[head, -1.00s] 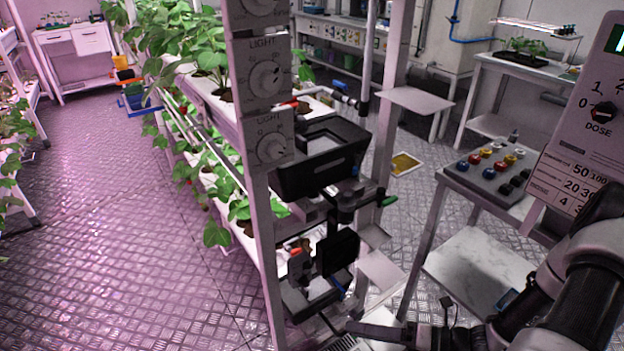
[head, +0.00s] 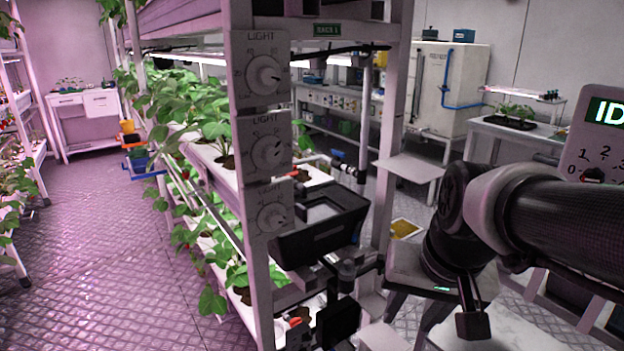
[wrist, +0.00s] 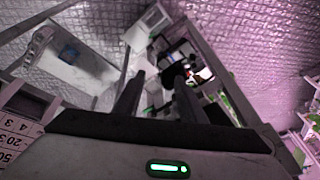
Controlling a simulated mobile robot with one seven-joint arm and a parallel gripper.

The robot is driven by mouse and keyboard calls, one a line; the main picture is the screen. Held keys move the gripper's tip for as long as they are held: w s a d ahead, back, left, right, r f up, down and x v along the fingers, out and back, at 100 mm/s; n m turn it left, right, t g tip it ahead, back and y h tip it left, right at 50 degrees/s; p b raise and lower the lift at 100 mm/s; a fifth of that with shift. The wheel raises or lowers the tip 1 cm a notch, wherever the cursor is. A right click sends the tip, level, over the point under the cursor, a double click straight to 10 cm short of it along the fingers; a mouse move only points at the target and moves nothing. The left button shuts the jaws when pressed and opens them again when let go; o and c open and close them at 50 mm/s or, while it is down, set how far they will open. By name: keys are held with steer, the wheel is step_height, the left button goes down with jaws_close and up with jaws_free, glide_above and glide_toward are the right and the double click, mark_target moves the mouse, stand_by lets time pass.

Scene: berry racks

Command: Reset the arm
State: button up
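My arm reaches in from the right edge of the head view. My gripper (head: 472,318) points down, in front of the bench area to the right of the plant rack. In the wrist view my gripper (wrist: 159,84) shows two dark fingers standing apart with nothing between them. It is open and empty.
The plant rack (head: 257,300) with light dials (head: 265,75) and a dark bin (head: 318,232) stands left of my arm. A dose panel (head: 600,135) is close at the right. A small shelf (head: 412,168) juts from the rack.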

steer(key=s+a+r+n+t+p, duration=0.1)
steer(key=s+r+n+p, duration=0.2)
steer(key=r+p, duration=1.6)
step_height(320, 180, up, 4)
steer(key=shift+s+f+t+p, duration=0.1)
steer(key=shift+s+t+p, duration=0.3)
steer(key=shift+s, duration=0.15)
steer(key=shift+c, duration=0.7)
steer(key=shift+a+f, duration=0.1)
